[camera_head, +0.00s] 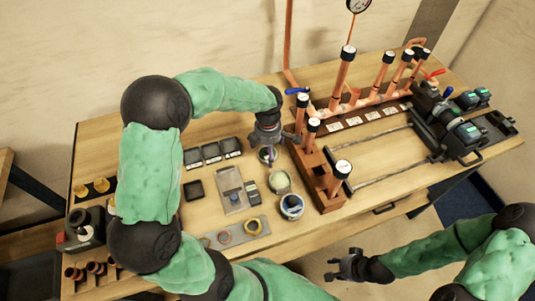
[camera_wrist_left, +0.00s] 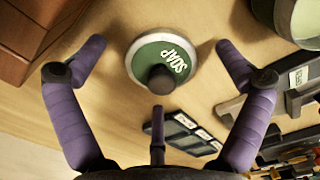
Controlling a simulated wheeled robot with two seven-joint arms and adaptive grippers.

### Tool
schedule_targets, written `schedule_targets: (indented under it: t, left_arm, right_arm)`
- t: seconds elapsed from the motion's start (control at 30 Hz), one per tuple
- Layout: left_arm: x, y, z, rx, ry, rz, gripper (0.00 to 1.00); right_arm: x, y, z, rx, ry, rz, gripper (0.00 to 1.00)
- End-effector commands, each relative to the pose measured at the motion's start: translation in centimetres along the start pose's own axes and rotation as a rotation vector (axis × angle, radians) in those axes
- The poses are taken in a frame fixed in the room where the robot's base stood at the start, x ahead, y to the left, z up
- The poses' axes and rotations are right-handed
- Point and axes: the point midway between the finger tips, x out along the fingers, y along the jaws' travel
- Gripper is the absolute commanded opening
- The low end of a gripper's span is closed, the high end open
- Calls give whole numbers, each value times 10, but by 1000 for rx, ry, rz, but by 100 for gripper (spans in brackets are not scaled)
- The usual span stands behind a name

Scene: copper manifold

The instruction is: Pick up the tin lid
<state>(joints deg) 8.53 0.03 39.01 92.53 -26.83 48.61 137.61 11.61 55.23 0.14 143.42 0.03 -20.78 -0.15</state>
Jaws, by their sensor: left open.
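The tin lid (camera_wrist_left: 160,62) is a round green disc with a pale rim, the word SOAP and a dark knob. It lies on the wooden bench. In the wrist view it sits between and beyond the spread purple fingers of my left gripper (camera_wrist_left: 160,85), which is open and apart from it. In the head view my left gripper (camera_head: 268,151) hovers over the lid's place and mostly hides it. A green tin (camera_head: 279,182) stands just in front; its side also shows in the wrist view (camera_wrist_left: 298,18). My right gripper (camera_head: 345,265) is empty, fingers apart, off the bench's front edge.
A wooden rack with upright copper pipes (camera_head: 318,165) stands close right of my left gripper. Black trays (camera_head: 212,152) and a grey plate (camera_head: 230,190) lie to the left.

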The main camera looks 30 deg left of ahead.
Motion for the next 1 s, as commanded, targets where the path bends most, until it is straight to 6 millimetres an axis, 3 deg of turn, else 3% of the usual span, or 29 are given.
schedule_targets:
  t: [0.23, 0.4, 0.43, 0.83, 1.0]
  left_arm:
    - [2, 0, 0, 0, -1, 1, 100]
    - [2, 0, 0, -1, -1, 0, 52]
    - [2, 0, 0, -1, -1, 0, 50]
    - [3, -1, 0, 0, 1, -2, 49]
    - [-6, 0, 0, 0, 1, -1, 49]
  right_arm:
    - [0, 0, 0, 0, 0, 0, 40]
    - [0, 0, 0, 0, 0, 0, 40]
    - [0, 0, 0, 0, 0, 0, 40]
    - [0, 0, 0, 0, 0, 0, 40]
    - [-2, -1, 0, 0, 0, 0, 40]
